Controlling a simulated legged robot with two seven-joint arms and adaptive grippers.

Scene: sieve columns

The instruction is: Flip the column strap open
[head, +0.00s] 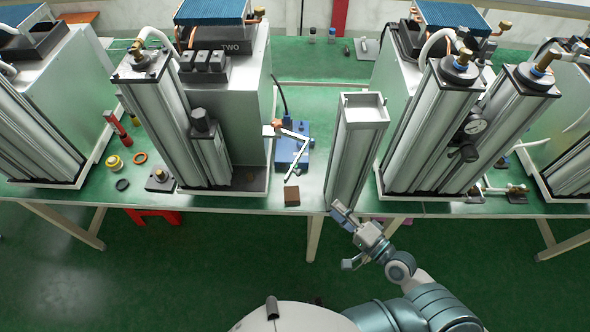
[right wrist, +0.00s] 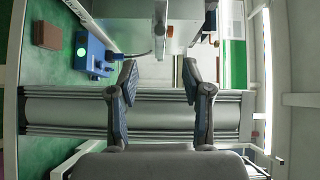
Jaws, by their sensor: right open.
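A bare silver column (head: 352,165) stands upright in a pale frame at the front edge of the green table, between two machines. Its top ends in a square, open-looking rim (head: 363,108). In the right wrist view the column (right wrist: 65,112) runs sideways across the picture behind my fingers. I cannot clearly make out a strap on it. My right gripper (head: 346,237) is in front of the column's lower part, fingers spread. In the right wrist view the gripper (right wrist: 158,82) is open with nothing between its fingertips. My left gripper is not in view.
A blue block (head: 287,150) with a pale bent bar and a brown block (head: 292,196) lie left of the column. The machine marked TWO (head: 230,100) stands further left. Open floor lies in front.

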